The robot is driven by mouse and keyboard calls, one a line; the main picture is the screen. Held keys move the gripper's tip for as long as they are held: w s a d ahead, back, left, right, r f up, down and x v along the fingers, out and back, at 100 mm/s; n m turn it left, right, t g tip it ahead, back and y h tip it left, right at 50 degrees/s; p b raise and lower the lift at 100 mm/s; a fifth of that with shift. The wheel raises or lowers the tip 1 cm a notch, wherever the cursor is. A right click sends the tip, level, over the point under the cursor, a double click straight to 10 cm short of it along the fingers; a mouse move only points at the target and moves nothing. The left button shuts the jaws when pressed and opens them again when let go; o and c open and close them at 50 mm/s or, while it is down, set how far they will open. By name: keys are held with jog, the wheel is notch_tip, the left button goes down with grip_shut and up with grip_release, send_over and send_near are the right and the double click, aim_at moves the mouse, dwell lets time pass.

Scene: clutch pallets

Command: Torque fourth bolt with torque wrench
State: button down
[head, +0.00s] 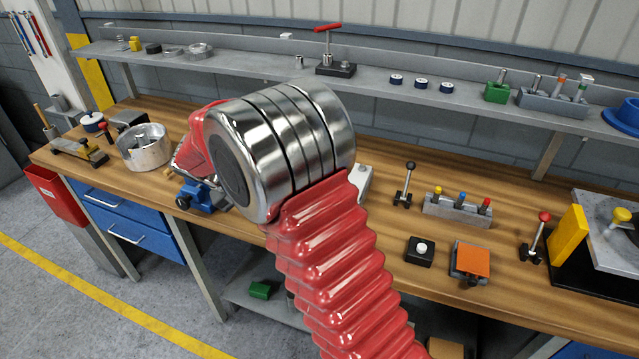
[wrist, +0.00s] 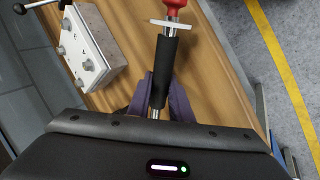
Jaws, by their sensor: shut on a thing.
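In the wrist view, my gripper (wrist: 165,88) is shut on a tool with a black grip, a bright metal shaft, a pale crosspiece and a red end, which looks like the torque wrench (wrist: 164,62). Its lower end is hidden by my gripper body. A pale block (wrist: 88,52) with several metal bolt heads (wrist: 88,65) lies to the left, apart from the wrench. I cannot tell which bolt is the fourth. In the head view my own arm covers the gripper and the wrench.
The wooden bench (head: 390,235) carries a blue vise (head: 203,195), a metal ring housing (head: 145,147), a lever (head: 404,184) and a rack of coloured knobs (head: 458,206). A shelf (head: 245,54) with small parts and a red T-handle tool (head: 327,48) runs behind.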

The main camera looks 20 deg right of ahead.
jog(key=shift+s+f, duration=0.2)
jog(key=shift+f, duration=0.4)
jog(key=shift+s+f, duration=0.2)
jog(key=shift+f, duration=0.4)
jog(key=shift+w+r, duration=0.65)
jog(key=shift+r, duration=0.35)
jog(key=shift+g, duration=0.5)
jog(key=r, duration=0.7)
jog(key=shift+s+d+r, duration=0.1)
jog(key=shift+s, duration=0.3)
jog(key=w+r+m+g, duration=0.1)
jog(key=w+r+m, duration=0.2)
jog(key=w+r, duration=0.4)
jog(key=shift+w, duration=0.35)
jog(key=shift+a, duration=0.2)
